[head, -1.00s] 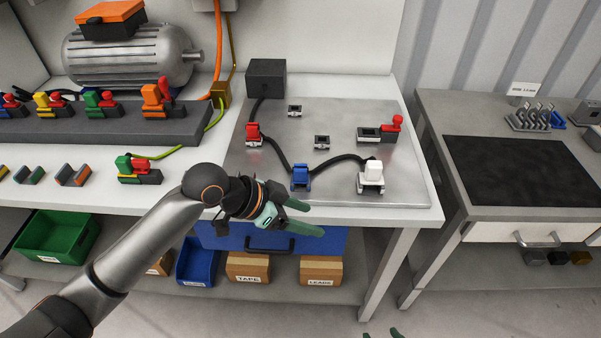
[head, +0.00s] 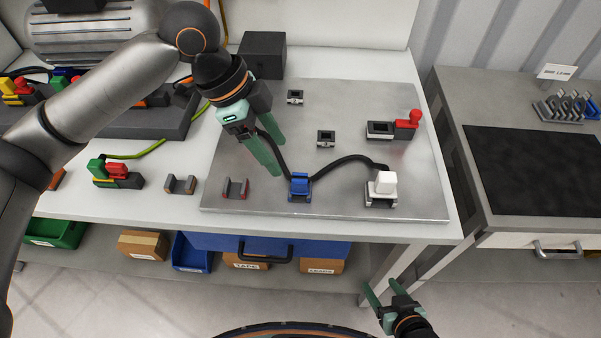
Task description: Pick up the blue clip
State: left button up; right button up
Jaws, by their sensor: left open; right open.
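The blue clip (head: 300,186) stands at the front of the grey metal plate (head: 330,200), with a black cable (head: 345,163) at it. My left gripper (head: 279,160) is open and empty, its green fingers pointing down and right, just up and left of the clip in the head view. I cannot tell its height above the plate; no contact with the clip shows. My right gripper (head: 392,287) is open and empty, low in front of the bench. The red clip seen earlier on the plate is hidden behind my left gripper.
A white clip (head: 382,187) stands right of the blue one. A red-grey bracket (head: 236,188) lies to its left. Two dark holders (head: 326,138) (head: 295,97) and a red-handled part (head: 394,128) are behind. A black box (head: 263,54) stands at the back.

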aim_at(300, 177)
pick_arm(q)
jog(key=x, duration=0.4)
jog(key=shift+s+d+f, duration=0.15)
jog(key=shift+w+d+x, duration=0.1)
jog(key=shift+w+x, duration=0.1)
jog(key=shift+x, duration=1.25)
jog(key=shift+w+d+x, duration=0.1)
jog(key=shift+w+x, duration=0.15)
jog(key=shift+x, duration=1.2)
grip_shut()
